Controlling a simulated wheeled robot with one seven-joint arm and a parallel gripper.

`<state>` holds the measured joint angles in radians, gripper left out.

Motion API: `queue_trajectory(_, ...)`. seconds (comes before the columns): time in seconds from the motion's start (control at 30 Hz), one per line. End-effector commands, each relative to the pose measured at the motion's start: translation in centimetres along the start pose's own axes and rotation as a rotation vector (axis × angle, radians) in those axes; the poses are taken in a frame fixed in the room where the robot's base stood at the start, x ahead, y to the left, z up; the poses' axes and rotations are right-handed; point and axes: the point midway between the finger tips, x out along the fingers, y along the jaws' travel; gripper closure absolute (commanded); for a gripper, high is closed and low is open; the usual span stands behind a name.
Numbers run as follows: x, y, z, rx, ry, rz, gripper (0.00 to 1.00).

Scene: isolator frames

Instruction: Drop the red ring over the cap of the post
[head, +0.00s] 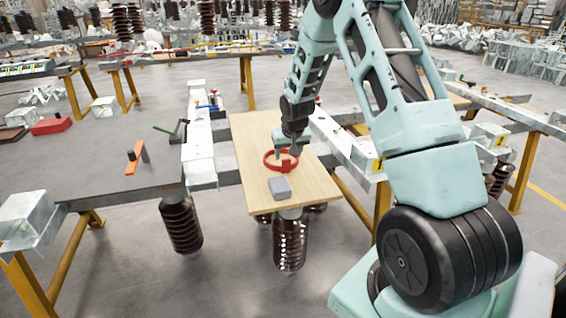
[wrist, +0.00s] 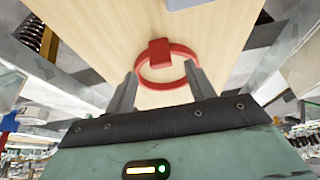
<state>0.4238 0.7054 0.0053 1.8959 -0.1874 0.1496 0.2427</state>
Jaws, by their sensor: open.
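The red ring (head: 287,166) lies on the pale wooden board (head: 318,186). It has a square red block on its rim, which also shows in the wrist view (wrist: 160,52). My gripper (head: 288,152) is just above the ring, pointing down at it. In the wrist view my gripper (wrist: 160,72) is open, its two fingers apart at the ring's near side; I cannot tell whether they touch it. Only bare wood shows inside the ring. I cannot make out a post with a cap in either view.
A grey block (head: 280,188) sits on the board in front of the ring. Dark ribbed insulators (head: 290,243) stand below the board. A grey table (head: 100,180) at left holds an orange-handled item (head: 136,158). Pale metal beams (head: 198,140) run on both sides of the board.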

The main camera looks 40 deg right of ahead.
Motion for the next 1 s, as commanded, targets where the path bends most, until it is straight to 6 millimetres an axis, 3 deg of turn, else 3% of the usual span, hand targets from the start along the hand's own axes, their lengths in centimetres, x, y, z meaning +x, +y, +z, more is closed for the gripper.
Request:
queue_trajectory(0.33, 4.4, -0.1, 0.4, 0.0, -0.003, 0.0, 0.45)
queue_trajectory(0.67, 5.2, -0.1, 0.3, 0.0, -0.001, 0.0, 0.45)
queue_trajectory(0.83, 5.1, -0.1, 0.3, 0.0, -0.001, 0.0, 0.9)
queue_trajectory(0.87, 5.1, -0.1, 0.3, 0.0, -0.001, 0.0, 0.94)
queue_trajectory(1.0, 5.1, -0.1, 0.3, 0.0, -0.001, 0.0, 0.94)
